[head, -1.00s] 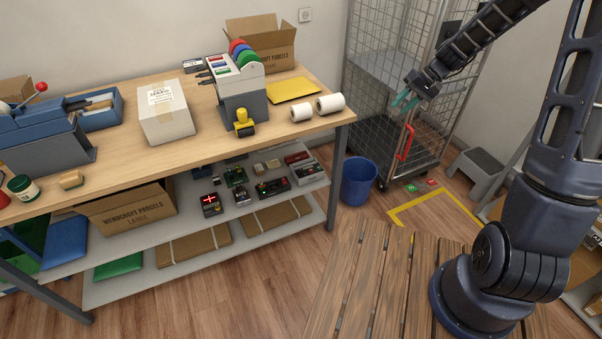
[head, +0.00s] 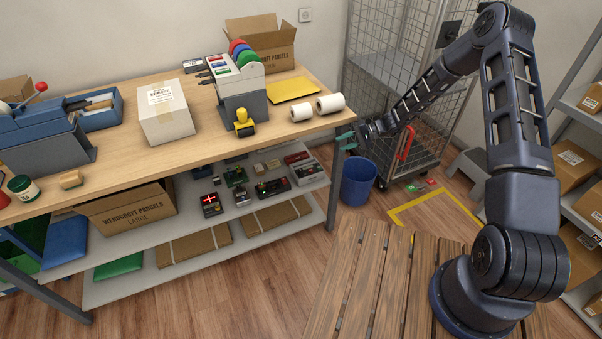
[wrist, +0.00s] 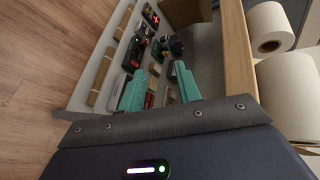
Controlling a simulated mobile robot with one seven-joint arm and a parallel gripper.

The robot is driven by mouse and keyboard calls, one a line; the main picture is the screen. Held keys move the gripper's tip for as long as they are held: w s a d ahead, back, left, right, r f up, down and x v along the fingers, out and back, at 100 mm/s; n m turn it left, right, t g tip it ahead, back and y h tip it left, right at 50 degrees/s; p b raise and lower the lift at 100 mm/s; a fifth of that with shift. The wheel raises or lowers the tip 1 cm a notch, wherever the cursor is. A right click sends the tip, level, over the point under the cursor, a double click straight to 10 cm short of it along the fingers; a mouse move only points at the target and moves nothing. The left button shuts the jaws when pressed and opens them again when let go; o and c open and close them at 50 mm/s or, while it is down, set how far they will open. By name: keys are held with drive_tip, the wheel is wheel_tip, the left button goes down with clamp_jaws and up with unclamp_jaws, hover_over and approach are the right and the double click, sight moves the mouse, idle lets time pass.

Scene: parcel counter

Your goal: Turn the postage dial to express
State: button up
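Several small devices stand on the upper shelf under the counter; I cannot tell which one carries the postage dial, and no express marking is readable. One is a dark box with a lit red cross (head: 211,205); it also shows at the top of the wrist view (wrist: 151,15). To its right are a green-topped device (head: 236,177) and a black device with red parts (head: 272,188). My gripper (head: 346,141) is just off the counter's right end, apart from these devices. In the wrist view its two teal fingers (wrist: 159,84) are spread with nothing held between them.
The wooden counter (head: 225,145) overhangs the shelf (head: 255,212); its leg (head: 335,180) stands at the right end. White rolls (head: 330,103) sit near the counter's edge. A blue bin (head: 359,182) and a wire cage trolley (head: 405,150) stand to the right.

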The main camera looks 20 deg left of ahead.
sight(303, 173)
drive_tip(key=s+a+f+m+t+y, duration=0.2)
drive_tip(key=a+f+m+t+y, duration=0.4)
drive_tip(key=a+f+m, duration=0.55)
wheel_tip(303, 173, down, 15)
drive_tip(key=s+m+t+h, duration=0.1)
drive_tip(key=m+t+h, duration=0.2)
drive_tip(key=m+t, duration=0.95)
drive_tip(key=w+a+g, duration=0.1)
drive_tip(key=w+a, duration=0.1)
drive_tip(key=a, duration=0.1)
drive_tip(key=w+a+m+g, duration=0.1)
drive_tip(key=a, duration=0.1)
drive_tip(key=w+a+m+g, duration=0.1)
drive_tip(key=w+a, duration=0.1)
drive_tip(key=a, duration=0.1)
drive_tip(key=shift+w+a+f, duration=0.1)
drive_tip(key=shift+w+a, duration=0.2)
drive_tip(key=shift+a, duration=0.05)
drive_tip(key=c, duration=0.7)
